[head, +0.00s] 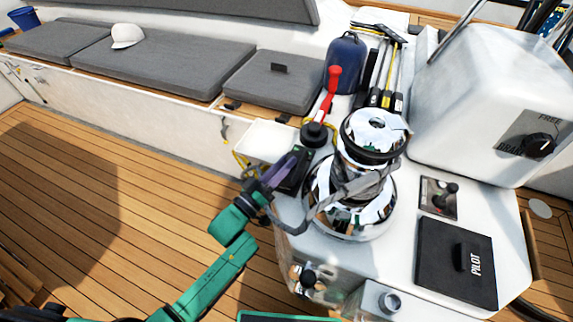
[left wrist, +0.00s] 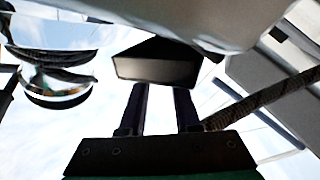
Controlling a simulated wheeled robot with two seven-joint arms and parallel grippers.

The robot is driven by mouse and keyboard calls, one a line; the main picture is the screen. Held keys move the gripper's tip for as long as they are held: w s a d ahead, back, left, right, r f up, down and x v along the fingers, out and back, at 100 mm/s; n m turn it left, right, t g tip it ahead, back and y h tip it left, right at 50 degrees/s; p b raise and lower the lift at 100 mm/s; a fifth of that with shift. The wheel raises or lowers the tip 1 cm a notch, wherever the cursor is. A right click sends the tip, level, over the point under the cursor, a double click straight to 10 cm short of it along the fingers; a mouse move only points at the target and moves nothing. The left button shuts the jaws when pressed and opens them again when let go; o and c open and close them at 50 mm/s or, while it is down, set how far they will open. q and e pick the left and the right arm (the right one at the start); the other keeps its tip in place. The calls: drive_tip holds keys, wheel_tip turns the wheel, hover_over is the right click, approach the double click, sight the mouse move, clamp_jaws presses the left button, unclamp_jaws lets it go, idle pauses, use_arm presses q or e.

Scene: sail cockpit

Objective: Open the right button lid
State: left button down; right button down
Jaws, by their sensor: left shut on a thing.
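My left gripper (head: 286,168) reaches in from the lower left to the left side of the chrome winch (head: 357,185). It is shut on a dark piece (left wrist: 155,65), a wedge-shaped flap that shows between its fingertips in the left wrist view. The piece looks like a button lid, but I cannot tell how far it is tilted. A black round cap (head: 314,134) stands just behind the gripper, on the white console. The gripper and winch partly hide the surface around the held piece. My right gripper is not in view.
A strap or rope wraps the winch close to the gripper. A red-handled tool (head: 332,88) and a blue fender (head: 346,62) stand farther back. A black PILOT panel (head: 447,262) is at right. The wooden deck (head: 95,190) at left is free.

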use_arm(q)
drive_tip(key=shift+a+n, duration=0.1)
drive_tip(key=shift+n, duration=0.2)
drive_tip(key=c, duration=0.9)
unclamp_jaws()
drive_tip(key=v, duration=1.4)
drive_tip(key=shift+s+a+f+b, duration=0.1)
drive_tip(key=shift+s+f+b, duration=0.1)
drive_tip(key=shift+b, duration=0.1)
drive_tip(key=shift+f, duration=0.1)
